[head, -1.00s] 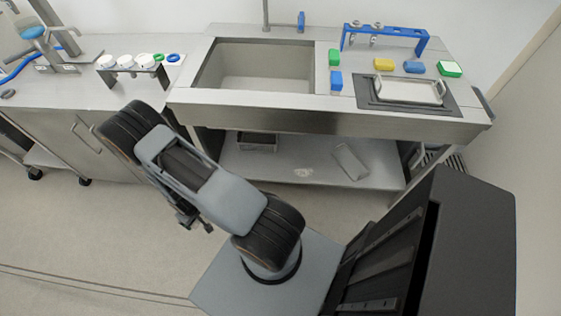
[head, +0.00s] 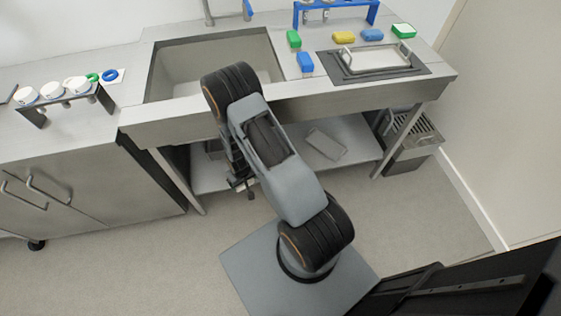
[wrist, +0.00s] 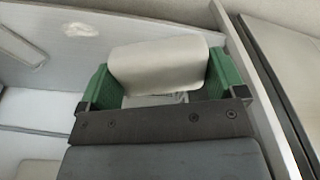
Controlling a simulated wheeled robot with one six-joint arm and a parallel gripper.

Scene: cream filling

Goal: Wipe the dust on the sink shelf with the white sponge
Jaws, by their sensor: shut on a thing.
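My gripper (wrist: 160,76) has green fingers, shut on the white sponge (wrist: 157,62), one at each side. The sponge is pale and block-shaped. In the wrist view a whitish dust patch (wrist: 97,29) lies on the grey shelf surface (wrist: 135,22), up and left of the sponge and apart from it. In the head view the sink shelf (head: 355,163) is the low metal shelf under the sink counter. My arm covers part of that shelf and hides the dust there. The sponge cannot be made out in the head view. I cannot tell whether the sponge touches the shelf.
A flat metal tray (head: 326,145) lies on the shelf. The sink counter (head: 280,96) overhangs it, with a leg (head: 403,138) at the right. A slatted metal bin (head: 412,140) stands right of the leg. The floor (head: 120,275) at left is clear.

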